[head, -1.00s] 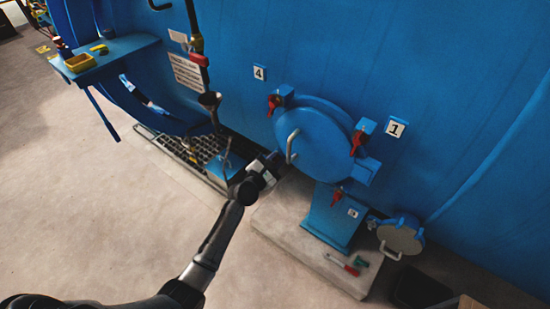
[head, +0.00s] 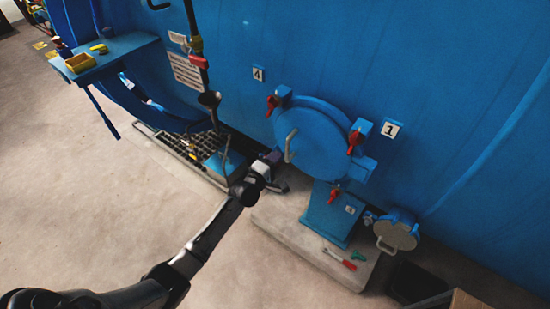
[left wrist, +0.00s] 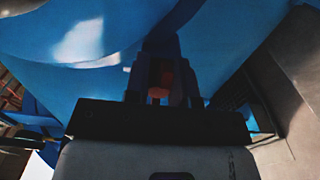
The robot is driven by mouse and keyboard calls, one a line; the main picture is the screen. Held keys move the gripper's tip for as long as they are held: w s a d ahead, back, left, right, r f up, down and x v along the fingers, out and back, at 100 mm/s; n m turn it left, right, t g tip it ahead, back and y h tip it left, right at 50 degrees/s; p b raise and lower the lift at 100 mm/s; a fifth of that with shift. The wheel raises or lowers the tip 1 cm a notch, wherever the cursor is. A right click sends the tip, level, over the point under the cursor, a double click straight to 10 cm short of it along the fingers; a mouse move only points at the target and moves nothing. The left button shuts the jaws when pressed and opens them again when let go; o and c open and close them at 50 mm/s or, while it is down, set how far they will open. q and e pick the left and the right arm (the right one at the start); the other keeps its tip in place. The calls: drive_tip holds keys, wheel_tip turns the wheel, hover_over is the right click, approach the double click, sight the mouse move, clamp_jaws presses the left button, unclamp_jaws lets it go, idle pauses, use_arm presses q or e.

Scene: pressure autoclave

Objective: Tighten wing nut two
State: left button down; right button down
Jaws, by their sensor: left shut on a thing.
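The round blue hatch door (head: 310,140) is closed against the blue vessel wall, with a pale handle (head: 291,145) on its front. Red wing nuts show at its upper left (head: 273,104), right (head: 354,142) and bottom (head: 333,196). My left gripper (head: 273,170) is at the door's lower left edge. In the left wrist view its dark fingers (left wrist: 163,88) are shut on a red wing nut (left wrist: 161,72), mostly hidden between them. No number two plate shows, so I cannot read which nut this is. My right gripper is not in view.
A floor grating (head: 185,147) lies to the left. The foreground floor is open.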

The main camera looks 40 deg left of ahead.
use_arm(q)
drive_tip(key=m+p, duration=0.1)
drive_tip(key=m, duration=0.3)
drive_tip(key=shift+f+m, duration=0.1)
drive_tip(key=shift+m, duration=0.2)
drive_tip(key=m+p, duration=0.2)
drive_tip(key=m, duration=0.3)
drive_tip(key=shift+a+f, duration=0.15)
drive_tip(key=m+p, duration=0.1)
drive_tip(key=m, duration=0.4)
drive_tip(key=shift+a, duration=0.1)
drive_tip(key=shift+a+f+m+p, duration=0.15)
drive_tip(key=shift+m+p, duration=0.45)
drive_tip(key=shift+m, duration=1.1)
drive_tip(key=c, duration=1.2)
unclamp_jaws()
drive_tip(key=shift+c, duration=0.2)
drive_tip(key=shift+s, duration=0.1)
